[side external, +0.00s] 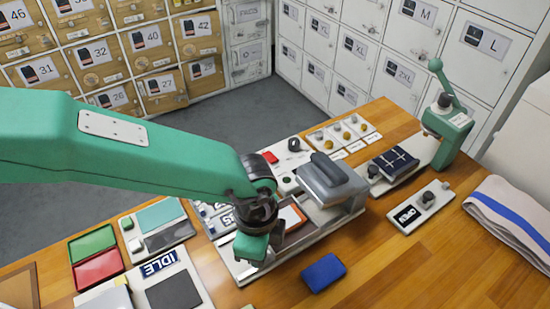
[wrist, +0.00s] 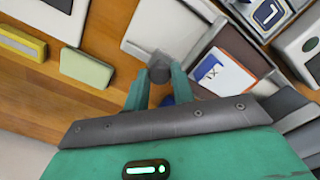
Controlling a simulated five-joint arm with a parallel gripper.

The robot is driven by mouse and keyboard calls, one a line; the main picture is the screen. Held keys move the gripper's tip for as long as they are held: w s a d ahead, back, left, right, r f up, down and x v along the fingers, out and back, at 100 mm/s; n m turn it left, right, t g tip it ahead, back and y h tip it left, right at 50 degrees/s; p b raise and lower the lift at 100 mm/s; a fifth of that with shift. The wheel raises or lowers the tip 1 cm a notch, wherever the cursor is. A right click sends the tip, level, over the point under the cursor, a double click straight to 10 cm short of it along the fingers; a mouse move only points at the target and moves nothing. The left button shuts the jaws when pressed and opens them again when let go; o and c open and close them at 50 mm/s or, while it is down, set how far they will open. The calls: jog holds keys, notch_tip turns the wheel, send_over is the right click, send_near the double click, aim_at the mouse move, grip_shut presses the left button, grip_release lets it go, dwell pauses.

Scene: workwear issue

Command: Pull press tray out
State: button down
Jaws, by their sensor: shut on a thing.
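The grey press (side external: 334,182) stands on a light base plate near the middle of the bench. Its press tray (wrist: 243,48) shows in the wrist view as a brown-lined tray holding a white and orange card with a blue mark (wrist: 214,74). In the side view the card lies left of the press head, partly hidden by my wrist. My gripper (wrist: 160,82) is shut on a grey knob (wrist: 159,64) beside the tray, with one green finger on each side. In the side view my gripper (side external: 256,246) hangs low over the base plate, and its fingertips are hidden.
A blue block (side external: 323,273) lies right of my gripper. The IDLE panel (side external: 162,264) and red and green pads (side external: 95,255) lie to the left. The OPEN panel (side external: 420,208) and a green lever press (side external: 447,125) stand to the right. Bare wood shows at the front.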

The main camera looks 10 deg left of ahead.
jog(key=shift+s+a, duration=1.65)
jog(key=shift+s, duration=0.05)
jog(key=c, duration=1.5)
grip_release()
jog(key=shift+o, duration=0.2)
jog(key=shift+r, duration=0.15)
notch_tip(320, 180, up, 8)
jog(key=shift+f, duration=0.2)
